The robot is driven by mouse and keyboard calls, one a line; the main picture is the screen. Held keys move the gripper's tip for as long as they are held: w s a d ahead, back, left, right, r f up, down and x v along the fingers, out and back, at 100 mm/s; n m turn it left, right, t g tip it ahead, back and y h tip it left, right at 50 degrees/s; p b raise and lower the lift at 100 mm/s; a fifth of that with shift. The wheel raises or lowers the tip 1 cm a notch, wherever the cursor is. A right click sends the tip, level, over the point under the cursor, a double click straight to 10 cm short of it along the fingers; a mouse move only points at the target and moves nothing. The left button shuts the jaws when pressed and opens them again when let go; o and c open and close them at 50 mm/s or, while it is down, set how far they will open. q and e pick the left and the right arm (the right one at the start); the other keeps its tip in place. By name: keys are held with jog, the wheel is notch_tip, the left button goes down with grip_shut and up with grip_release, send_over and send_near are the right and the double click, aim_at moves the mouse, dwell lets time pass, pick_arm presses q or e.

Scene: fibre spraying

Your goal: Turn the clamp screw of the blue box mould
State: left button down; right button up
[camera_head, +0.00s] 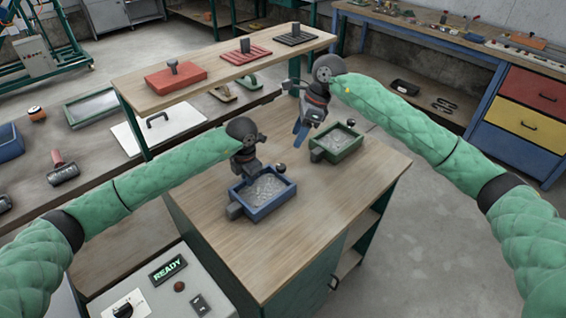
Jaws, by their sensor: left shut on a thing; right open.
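The blue box mould (268,207) stands on the wooden bench top with a grey speckled filling. A grey block (235,211) sits at its left side. A small dark round knob (281,168), which looks like the clamp screw, shows at its back right corner. My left gripper (249,172) points down at the mould's back left wall and is shut on the mould; its fingertips are partly hidden. My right gripper (299,132) is open and empty, above the bench, behind and to the right of the blue mould, apart from the knob.
A green box mould (345,151) with its own knob (350,122) stands right of my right gripper. A raised shelf (215,66) with red and dark plates stands behind. A control box (165,290) reads READY at the front left. The bench's front right is clear.

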aim_at(281, 166)
jog(key=a+f+n, duration=0.1)
jog(key=f, duration=0.2)
jog(key=a+f, duration=0.2)
jog(key=f, duration=0.2)
jog(key=a+f+n, duration=0.1)
jog(key=f, duration=0.3)
jog(key=shift+s+a+n, duration=0.3)
jog(key=shift+s+a, duration=0.05)
jog(key=shift+s, duration=0.05)
jog(key=c, duration=1)
